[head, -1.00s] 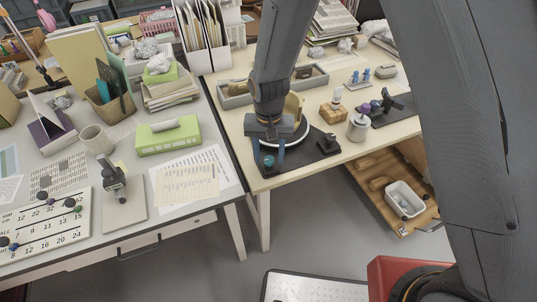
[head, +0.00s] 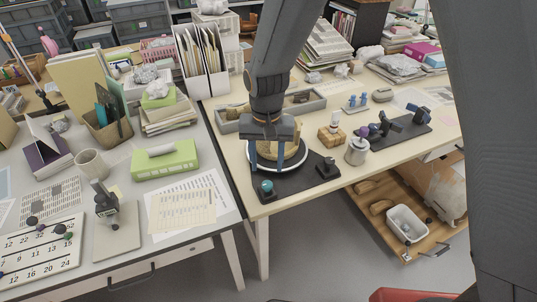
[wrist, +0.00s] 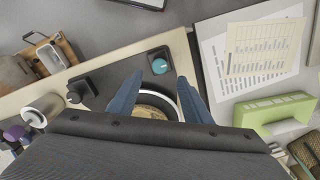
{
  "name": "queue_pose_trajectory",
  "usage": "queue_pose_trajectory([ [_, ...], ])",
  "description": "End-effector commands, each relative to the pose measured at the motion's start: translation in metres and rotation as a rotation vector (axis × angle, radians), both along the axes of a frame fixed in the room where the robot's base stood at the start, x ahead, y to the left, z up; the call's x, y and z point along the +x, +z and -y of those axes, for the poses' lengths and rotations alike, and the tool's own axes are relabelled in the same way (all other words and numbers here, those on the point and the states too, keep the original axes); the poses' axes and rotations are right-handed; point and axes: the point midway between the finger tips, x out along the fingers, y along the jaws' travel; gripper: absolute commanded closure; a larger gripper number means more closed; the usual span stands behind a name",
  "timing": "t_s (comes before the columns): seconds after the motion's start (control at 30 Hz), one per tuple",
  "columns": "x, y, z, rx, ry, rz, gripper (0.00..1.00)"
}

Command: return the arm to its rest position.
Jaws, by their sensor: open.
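My gripper (head: 267,166) hangs over the round white-rimmed turntable (head: 301,163) on the beige table. Its two blue fingers are apart, with nothing held between them. A tan pottery piece (head: 291,147) on the turntable is partly hidden behind my gripper. In the wrist view, my gripper (wrist: 160,88) shows its fingers spread, with the tan piece (wrist: 150,112) below and between them, largely covered by the gripper body. Whether the fingers touch the piece cannot be told.
A black base (head: 290,187) carries the turntable, with a teal knob (head: 266,187) at its front. A white jar (head: 357,151), a wooden block (head: 331,136) and a dark stand (head: 398,130) stand to the right. A grey tray (head: 304,105) lies behind. An open drawer (head: 425,240) juts out below.

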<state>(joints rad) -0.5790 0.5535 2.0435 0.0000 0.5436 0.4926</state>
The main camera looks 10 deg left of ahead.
Motion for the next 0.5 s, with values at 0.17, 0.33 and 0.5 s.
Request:
queue_pose_trajectory([
  [0.17, 0.0, 0.0, 0.001, 0.0, -0.001, 0.0, 0.55],
  [0.33, 0.004, 0.016, 0.04, 0.007, -0.02, 0.012, 0.55],
  [0.5, -0.007, 0.051, 0.134, 0.017, -0.05, 0.045, 0.55],
])
